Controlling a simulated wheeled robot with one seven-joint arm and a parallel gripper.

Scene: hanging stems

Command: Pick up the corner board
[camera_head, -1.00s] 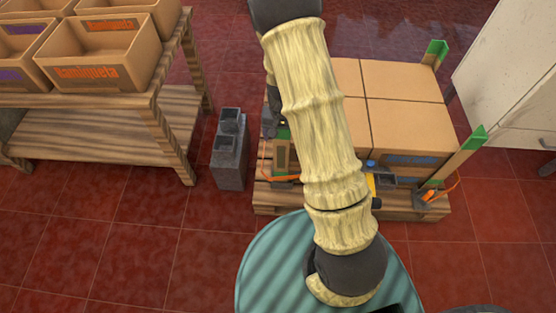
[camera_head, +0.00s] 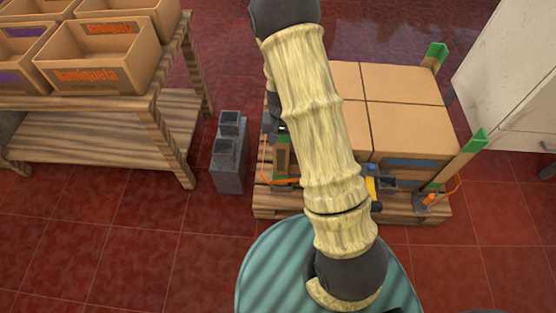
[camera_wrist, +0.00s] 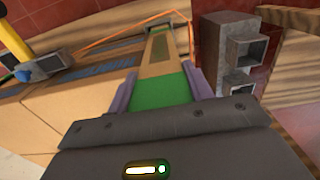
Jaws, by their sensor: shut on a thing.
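The corner board (camera_wrist: 160,54), tan with green ends, runs away from my gripper (camera_wrist: 161,88) in the wrist view. The gripper's two purple-grey fingers are shut on its green end, one on each side. In the head view the board (camera_head: 282,158) shows beside my arm at the left front of the pallet, roughly upright. My arm hides most of the gripper there. I cannot tell whether the board's far end touches the pallet.
Cartons (camera_head: 405,125) stand on a wooden pallet (camera_head: 405,210), with other green-tipped boards (camera_head: 462,158) at its right corners. An orange strap (camera_wrist: 125,30) runs near the held board. Grey blocks (camera_head: 230,165) and a crate-laden wooden table (camera_head: 150,100) stand left. A white cabinet (camera_head: 515,75) stands right.

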